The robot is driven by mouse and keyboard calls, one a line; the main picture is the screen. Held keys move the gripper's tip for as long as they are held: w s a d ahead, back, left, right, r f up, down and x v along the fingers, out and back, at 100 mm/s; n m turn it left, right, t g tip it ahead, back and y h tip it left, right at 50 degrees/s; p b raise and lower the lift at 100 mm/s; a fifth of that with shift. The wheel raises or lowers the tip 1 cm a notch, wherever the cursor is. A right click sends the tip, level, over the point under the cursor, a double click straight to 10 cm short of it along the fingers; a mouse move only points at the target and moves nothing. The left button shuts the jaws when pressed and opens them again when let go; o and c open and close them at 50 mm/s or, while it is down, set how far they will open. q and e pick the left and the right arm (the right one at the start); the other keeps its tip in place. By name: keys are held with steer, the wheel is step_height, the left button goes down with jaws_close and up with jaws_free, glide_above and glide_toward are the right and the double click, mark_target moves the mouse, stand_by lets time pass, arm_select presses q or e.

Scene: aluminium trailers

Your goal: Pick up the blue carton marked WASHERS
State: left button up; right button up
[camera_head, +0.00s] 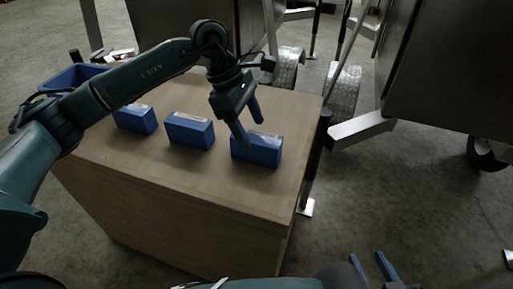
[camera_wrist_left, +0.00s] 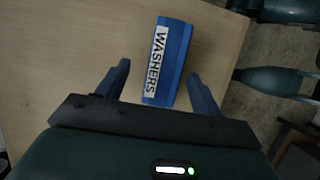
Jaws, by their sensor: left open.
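The blue carton marked WASHERS (camera_wrist_left: 172,58) lies between and ahead of my left fingers in the left wrist view, its white label readable. In the head view I take it to be the rightmost blue carton (camera_head: 262,153) on the wooden table. My left gripper (camera_head: 249,130) is open just over it; one finger overlaps the carton's near left part, the other shows behind it. In the left wrist view the fingers of my left gripper (camera_wrist_left: 158,69) stand apart on either side of the carton, with gaps. My right gripper (camera_head: 370,264) shows at the bottom edge, fingers apart and empty.
Two similar blue cartons, a middle one (camera_head: 190,131) and a left one (camera_head: 136,119), stand in a row on the wooden table (camera_head: 228,193). A blue bin (camera_head: 66,79) is at the far left. Metal trailer parts (camera_head: 362,128) stand close to the table's right.

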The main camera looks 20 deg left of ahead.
mark_target(255, 136)
arm_select(q)
steer(key=shift+s+d+b+x, duration=0.1)
steer(key=shift+s+b+x, duration=0.1)
steer(key=shift+x, duration=1.2)
steer(key=shift+s+d+b+x, duration=0.1)
steer(key=shift+b+x, duration=0.05)
steer(key=shift+x, duration=1.25)
steer(key=shift+f+b, duration=0.15)
steer(key=shift+b, duration=0.2)
steer(key=shift+c, duration=0.6)
steer(key=c, duration=1.1)
